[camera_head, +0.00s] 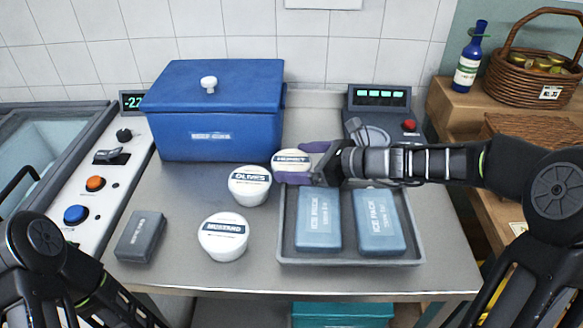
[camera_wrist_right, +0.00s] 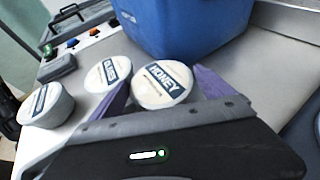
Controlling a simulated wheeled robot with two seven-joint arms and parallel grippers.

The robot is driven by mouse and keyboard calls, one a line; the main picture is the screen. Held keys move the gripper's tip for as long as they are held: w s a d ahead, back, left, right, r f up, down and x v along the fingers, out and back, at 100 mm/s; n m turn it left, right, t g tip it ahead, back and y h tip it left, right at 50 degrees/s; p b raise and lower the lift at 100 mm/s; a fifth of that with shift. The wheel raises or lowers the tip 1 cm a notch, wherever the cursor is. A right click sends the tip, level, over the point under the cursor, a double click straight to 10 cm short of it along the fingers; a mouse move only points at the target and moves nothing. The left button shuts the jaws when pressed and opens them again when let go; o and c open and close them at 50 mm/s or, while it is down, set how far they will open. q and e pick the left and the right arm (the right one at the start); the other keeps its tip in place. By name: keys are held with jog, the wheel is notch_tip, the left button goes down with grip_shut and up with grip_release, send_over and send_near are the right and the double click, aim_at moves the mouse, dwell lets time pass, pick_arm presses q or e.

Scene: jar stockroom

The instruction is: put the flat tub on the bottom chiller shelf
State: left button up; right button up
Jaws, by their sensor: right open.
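Three round white tubs stand on the steel counter: honey (camera_head: 291,160), olives (camera_head: 250,185) and mustard (camera_head: 223,236). Which one is the flat tub is not clear from their labels. My right gripper (camera_head: 287,164) is open, its purple fingers on either side of the honey tub. In the right wrist view the honey tub (camera_wrist_right: 162,84) sits between the spread fingers (camera_wrist_right: 163,92); I cannot tell whether they touch it. The olives (camera_wrist_right: 108,75) and mustard (camera_wrist_right: 46,104) tubs stand beyond. My left gripper is out of view. No chiller shelf can be made out.
A blue lidded box (camera_head: 218,115) stands behind the tubs. A grey tray (camera_head: 350,262) with two ice packs (camera_head: 378,220) lies below my right forearm. A dark grey block (camera_head: 140,237) lies front left. A glass-topped unit (camera_head: 45,140) is at the left. A teal bin (camera_head: 342,314) shows below the counter.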

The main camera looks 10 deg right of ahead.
dwell(0.4)
jog(key=c, duration=1.2)
jog(key=shift+c, duration=0.6)
jog(key=shift+r, duration=0.15)
